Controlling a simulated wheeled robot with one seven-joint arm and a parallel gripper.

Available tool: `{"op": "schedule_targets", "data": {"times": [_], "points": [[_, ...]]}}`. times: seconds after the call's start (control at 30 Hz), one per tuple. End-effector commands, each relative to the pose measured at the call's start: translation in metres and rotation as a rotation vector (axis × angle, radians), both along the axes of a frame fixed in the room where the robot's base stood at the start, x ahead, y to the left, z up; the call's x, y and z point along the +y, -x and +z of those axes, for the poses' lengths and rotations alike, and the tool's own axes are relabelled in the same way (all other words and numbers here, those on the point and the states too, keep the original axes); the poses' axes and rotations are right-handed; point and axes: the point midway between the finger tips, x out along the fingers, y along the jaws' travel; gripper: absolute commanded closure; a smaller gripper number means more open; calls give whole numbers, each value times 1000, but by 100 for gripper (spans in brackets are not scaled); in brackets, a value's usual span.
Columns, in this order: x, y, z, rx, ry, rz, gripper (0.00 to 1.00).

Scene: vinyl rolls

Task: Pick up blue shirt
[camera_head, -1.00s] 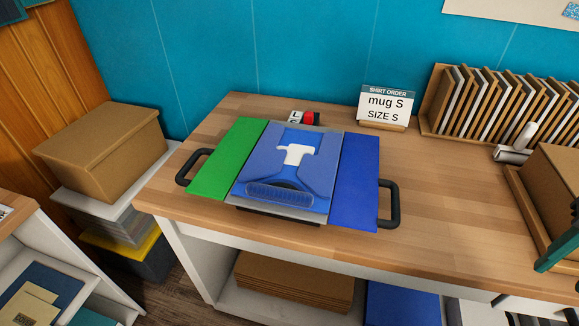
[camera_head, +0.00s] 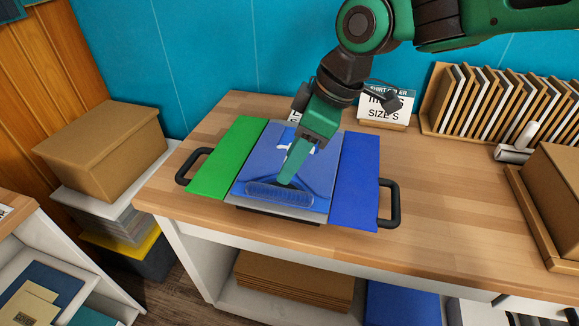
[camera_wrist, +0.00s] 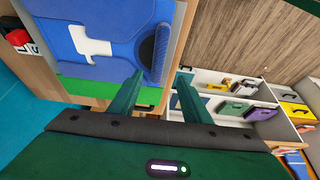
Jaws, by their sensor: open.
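The folded blue shirt (camera_head: 262,183) lies flat on the middle panel of a folding board with a green flap (camera_head: 228,160) and a blue flap (camera_head: 357,182). Its white print is partly hidden by my gripper in the head view. The shirt also shows in the wrist view (camera_wrist: 115,20), with its white mug-shaped print and dark collar. My gripper (camera_head: 287,182) is over the shirt near its collar in the head view. In the wrist view my gripper (camera_wrist: 160,78) has its two fingers apart with nothing between them. I cannot tell whether a fingertip touches the shirt.
Black handles (camera_head: 390,204) stick out at the board's sides. A sign (camera_head: 385,106) stands behind my arm, and a wooden rack (camera_head: 500,105) of several panels is at the back right.

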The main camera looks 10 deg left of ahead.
Motion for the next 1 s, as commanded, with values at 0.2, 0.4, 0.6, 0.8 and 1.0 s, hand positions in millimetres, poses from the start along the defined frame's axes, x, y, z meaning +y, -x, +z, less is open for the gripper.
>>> {"op": "schedule_targets", "data": {"times": [0.2,0.4,0.6,0.8,1.0], "points": [[9,-1,-25,1,2,-1,56],[12,-2,-37,1,2,-3,56],[18,-5,-65,2,3,-1,56],[24,-6,-78,-2,1,-4,56],[24,-7,-79,-2,1,-5,56]]}}
